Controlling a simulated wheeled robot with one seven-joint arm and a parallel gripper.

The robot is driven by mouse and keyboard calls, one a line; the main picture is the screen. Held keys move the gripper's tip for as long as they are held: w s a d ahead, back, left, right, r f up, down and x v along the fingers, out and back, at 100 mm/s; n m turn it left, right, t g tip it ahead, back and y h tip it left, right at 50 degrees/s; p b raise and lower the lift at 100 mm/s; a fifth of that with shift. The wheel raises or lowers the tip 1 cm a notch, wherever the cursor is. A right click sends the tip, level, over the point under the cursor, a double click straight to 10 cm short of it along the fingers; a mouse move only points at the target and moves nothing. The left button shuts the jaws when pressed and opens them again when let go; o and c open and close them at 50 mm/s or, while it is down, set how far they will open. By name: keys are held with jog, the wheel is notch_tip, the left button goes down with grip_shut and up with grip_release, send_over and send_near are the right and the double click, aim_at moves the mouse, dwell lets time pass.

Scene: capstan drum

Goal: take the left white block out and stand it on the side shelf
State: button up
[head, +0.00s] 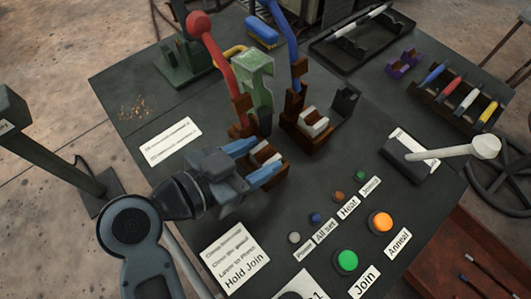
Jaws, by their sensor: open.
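The left white block (260,151) sits in a brown holder (276,172) near the middle of the bench in the head view. My gripper (260,160) has its two blue fingers apart, one on each side of this block. The fingers partly hide the block and holder, and I cannot tell whether they touch it. A second white block (314,122) sits in another brown holder to the right. A reddish-brown surface (450,235) lies beside the bench at lower right; I cannot tell for sure whether it is the side shelf.
A red-knobbed lever (199,24), a green upright piece (256,80) and a blue lever (295,45) rise just behind the holders. Buttons (345,261) and labels cover the front. A white-handled lever (450,150) stands at right, below a rack of coloured handles (455,95).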

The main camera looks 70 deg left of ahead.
jog(key=c, duration=0.9)
jog(key=shift+r, duration=0.15)
notch_tip(320, 180, up, 4)
jog(key=shift+r+p, duration=0.1)
jog(key=shift+p, duration=0.25)
jog(key=w+d+r, duration=0.1)
jog(key=d+r, duration=0.1)
jog(key=d, duration=0.1)
jog(key=w+d+r+p, duration=0.1)
jog(key=w+d+r, duration=0.1)
jog(key=d, duration=0.2)
jog(key=w+d+r, duration=0.1)
jog(key=d+r, duration=0.1)
jog(key=d, duration=0.1)
jog(key=shift+w+d+r, duration=0.2)
jog(key=shift+d+r, duration=0.1)
jog(key=shift+d, duration=0.1)
